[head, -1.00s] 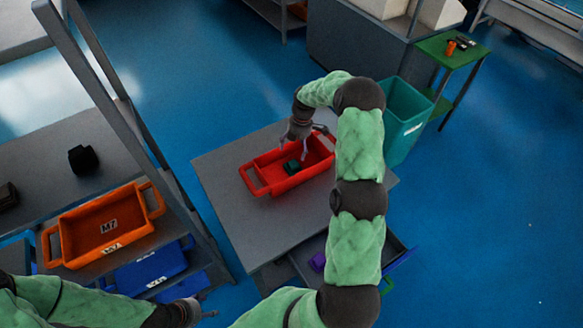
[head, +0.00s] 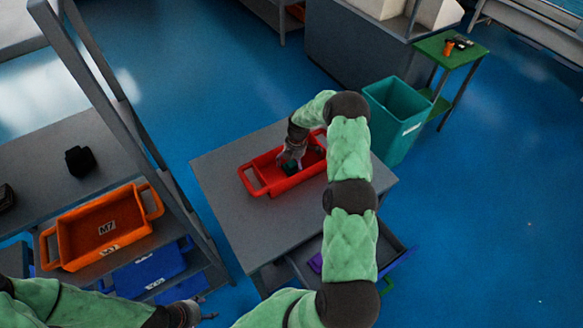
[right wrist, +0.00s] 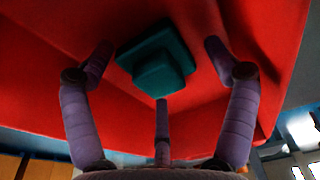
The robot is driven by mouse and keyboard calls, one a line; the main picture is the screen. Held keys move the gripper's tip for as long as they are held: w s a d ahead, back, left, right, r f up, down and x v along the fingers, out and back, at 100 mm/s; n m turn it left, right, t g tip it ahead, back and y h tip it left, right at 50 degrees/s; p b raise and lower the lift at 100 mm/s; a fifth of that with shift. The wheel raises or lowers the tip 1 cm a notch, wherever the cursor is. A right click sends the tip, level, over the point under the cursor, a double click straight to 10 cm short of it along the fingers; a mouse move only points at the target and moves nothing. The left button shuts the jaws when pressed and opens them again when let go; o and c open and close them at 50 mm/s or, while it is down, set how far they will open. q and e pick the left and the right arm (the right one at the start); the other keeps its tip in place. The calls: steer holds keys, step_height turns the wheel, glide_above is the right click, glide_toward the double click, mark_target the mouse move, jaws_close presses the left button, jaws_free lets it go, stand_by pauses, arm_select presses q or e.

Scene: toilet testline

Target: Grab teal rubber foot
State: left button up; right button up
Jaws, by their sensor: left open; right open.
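The teal rubber foot (right wrist: 160,68) lies inside the red bin (right wrist: 60,110), a small block with a raised step. In the head view the foot (head: 291,168) is mostly hidden by my right gripper (head: 291,155), which reaches down into the red bin (head: 266,190). In the right wrist view my right gripper (right wrist: 162,70) is open, with a finger on each side of the foot and a third finger below it. I cannot tell whether any finger touches it. My left gripper (head: 205,307) is low at the left, away from the bin, and open.
The red bin stands on a grey table (head: 225,205). An open drawer (head: 365,265) with a purple item is below. An orange bin (head: 75,245) sits on the left shelf, above blue bins (head: 155,268). A teal waste bin (head: 395,115) stands behind my right arm.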

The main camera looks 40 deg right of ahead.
steer(key=c, duration=1.1)
steer(key=shift+c, duration=0.5)
steer(key=shift+s+a+f, duration=0.1)
